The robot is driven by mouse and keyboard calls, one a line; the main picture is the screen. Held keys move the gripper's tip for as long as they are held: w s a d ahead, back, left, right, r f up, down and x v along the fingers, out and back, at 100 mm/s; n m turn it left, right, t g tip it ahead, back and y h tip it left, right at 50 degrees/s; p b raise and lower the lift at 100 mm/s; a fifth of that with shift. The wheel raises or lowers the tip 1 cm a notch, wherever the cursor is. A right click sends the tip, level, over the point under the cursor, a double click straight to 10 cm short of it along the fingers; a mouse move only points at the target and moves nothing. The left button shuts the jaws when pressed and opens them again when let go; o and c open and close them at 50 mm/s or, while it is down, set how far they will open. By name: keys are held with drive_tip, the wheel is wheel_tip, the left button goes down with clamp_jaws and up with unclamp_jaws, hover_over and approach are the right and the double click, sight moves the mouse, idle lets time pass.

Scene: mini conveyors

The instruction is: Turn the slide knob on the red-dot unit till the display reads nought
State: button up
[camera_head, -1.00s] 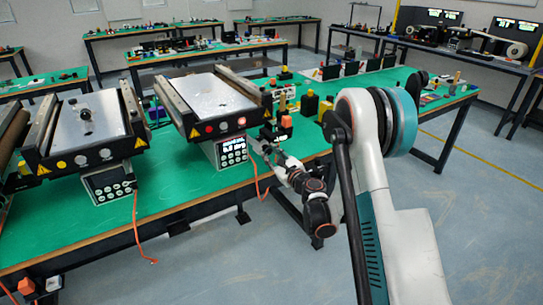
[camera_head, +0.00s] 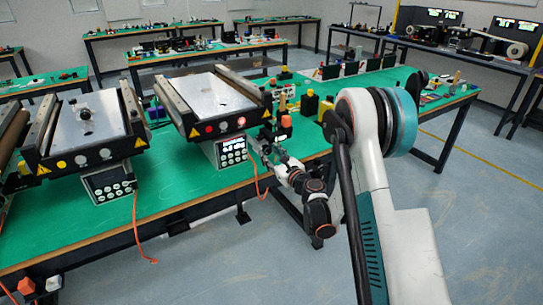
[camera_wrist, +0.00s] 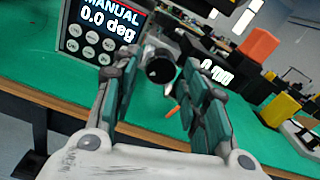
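The red-dot unit is a small conveyor (camera_head: 222,98) with a red button (camera_head: 209,129) on its front, in the head view's middle. Its control box (camera_head: 232,151) hangs below; in the wrist view the display (camera_wrist: 112,18) reads "MANUAL 0.0 deg". A round black knob (camera_wrist: 160,67) sticks out beside the box. My gripper (camera_wrist: 163,72) has its fingers apart, one on each side of the knob; a gap seems to show at both sides, and whether a finger touches it I cannot tell. In the head view my gripper (camera_head: 262,143) is at the box's right side.
A second conveyor unit (camera_head: 85,125) with a yellow dot stands to the left, with its own control box (camera_head: 110,184). An orange block on a black stand (camera_wrist: 258,46) and a yellow block (camera_wrist: 279,109) stand on the green table right of my gripper. An orange cable (camera_head: 137,225) hangs down.

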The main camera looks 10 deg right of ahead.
drive_tip(key=shift+r, duration=0.1)
wheel_tip(320, 180, up, 10)
idle(0.8)
